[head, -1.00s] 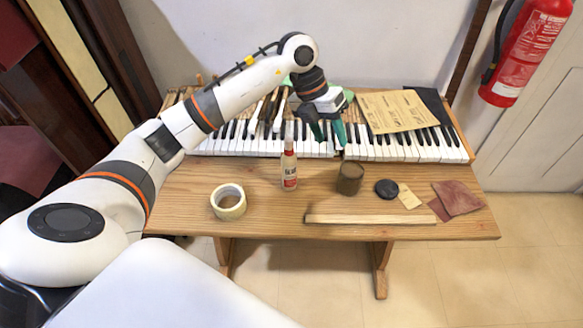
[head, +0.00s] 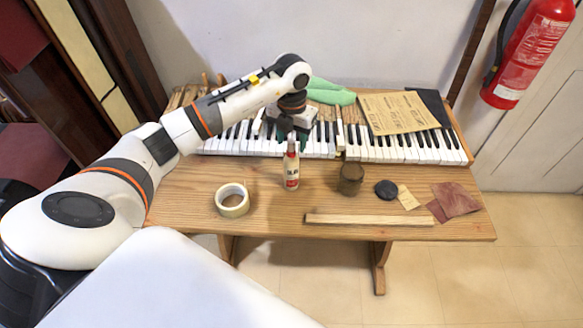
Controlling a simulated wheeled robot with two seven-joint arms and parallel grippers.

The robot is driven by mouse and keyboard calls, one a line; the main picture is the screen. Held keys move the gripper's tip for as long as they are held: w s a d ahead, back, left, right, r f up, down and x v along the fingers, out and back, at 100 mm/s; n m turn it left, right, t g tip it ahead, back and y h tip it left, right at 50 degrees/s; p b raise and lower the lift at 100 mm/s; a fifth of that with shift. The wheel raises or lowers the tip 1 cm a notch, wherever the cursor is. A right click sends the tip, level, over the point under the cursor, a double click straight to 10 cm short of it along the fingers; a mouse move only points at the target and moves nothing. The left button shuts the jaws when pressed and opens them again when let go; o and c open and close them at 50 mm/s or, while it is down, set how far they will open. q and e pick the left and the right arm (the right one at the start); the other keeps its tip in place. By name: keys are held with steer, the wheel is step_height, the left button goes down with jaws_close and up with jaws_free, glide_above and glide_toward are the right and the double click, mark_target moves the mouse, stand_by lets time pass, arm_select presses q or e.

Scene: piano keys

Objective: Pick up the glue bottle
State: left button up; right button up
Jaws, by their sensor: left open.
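The glue bottle (head: 291,172) stands upright on the wooden table, in front of the piano keys near the middle. It is white with a red label and a narrow top. My left gripper (head: 291,132) is open and points down right at the bottle's top. The gripper overlaps the bottle's tip in the picture, and I cannot tell whether it touches. My right gripper is not in view.
A tape roll (head: 232,200) lies left of the bottle and a brown jar (head: 351,178) stands to its right. A wooden strip (head: 369,220) lies near the table's front edge. A black disc (head: 386,189) and reddish sandpaper (head: 456,199) lie farther right. A green cloth (head: 331,92) is behind.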

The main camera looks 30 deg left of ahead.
mark_target(291, 166)
arm_select(q)
steer(key=shift+f, duration=1.45)
steer(key=shift+c, duration=0.6)
steer(key=shift+s, duration=0.1)
jaws_close()
steer(key=shift+r, duration=0.15)
